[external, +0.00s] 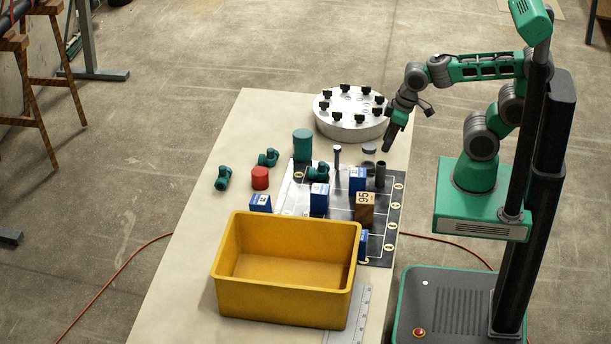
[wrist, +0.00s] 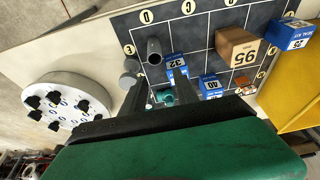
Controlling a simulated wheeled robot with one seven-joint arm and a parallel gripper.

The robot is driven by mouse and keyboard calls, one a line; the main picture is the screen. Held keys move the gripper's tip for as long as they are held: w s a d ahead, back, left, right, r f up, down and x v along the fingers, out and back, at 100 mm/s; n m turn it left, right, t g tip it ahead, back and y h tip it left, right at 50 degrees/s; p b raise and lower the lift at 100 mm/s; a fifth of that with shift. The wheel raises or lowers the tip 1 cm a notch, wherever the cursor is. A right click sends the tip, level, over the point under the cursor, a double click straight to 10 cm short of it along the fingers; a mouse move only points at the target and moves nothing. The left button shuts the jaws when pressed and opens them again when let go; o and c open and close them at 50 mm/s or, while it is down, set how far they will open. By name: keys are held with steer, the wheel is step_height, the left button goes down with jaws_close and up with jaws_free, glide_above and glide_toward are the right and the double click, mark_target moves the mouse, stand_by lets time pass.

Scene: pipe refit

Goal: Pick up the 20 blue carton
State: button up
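Several blue-and-white cartons stand on the dark gridded mat; I cannot surely read a 20 on any of them. One blue carton (external: 363,245) is partly behind the yellow bin, and it shows at the right of the wrist view (wrist: 295,36). Another blue carton (external: 357,179) is at the mat's far side. A third (external: 319,197) is left of it, and a fourth (external: 260,204) is near the bin's back left. My gripper (external: 388,148) hangs above the table's right edge, beside the mat, apart from every carton. In the wrist view its fingers (wrist: 160,88) are spread and empty.
The yellow bin (external: 285,307) blocks the near side. A brown carton (external: 365,208) marked 95 stands among the blue ones. A dark upright tube (external: 380,174) is close to my gripper. A white round stand (external: 350,129) is behind. Green fittings and a red cylinder (external: 260,178) stand left.

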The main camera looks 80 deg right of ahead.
steer(key=shift+o, duration=0.4)
steer(key=o, duration=0.7)
steer(key=t+b, duration=0.6)
steer(key=b, duration=0.1)
glide_toward(268, 199)
steer(key=shift+m, duration=0.4)
steer(key=x, duration=0.5)
steer(key=shift+a+f, duration=0.1)
steer(key=shift+f, duration=0.2)
steer(key=x, duration=0.7)
steer(key=shift+w+p, duration=0.25)
steer(key=shift+p, duration=0.15)
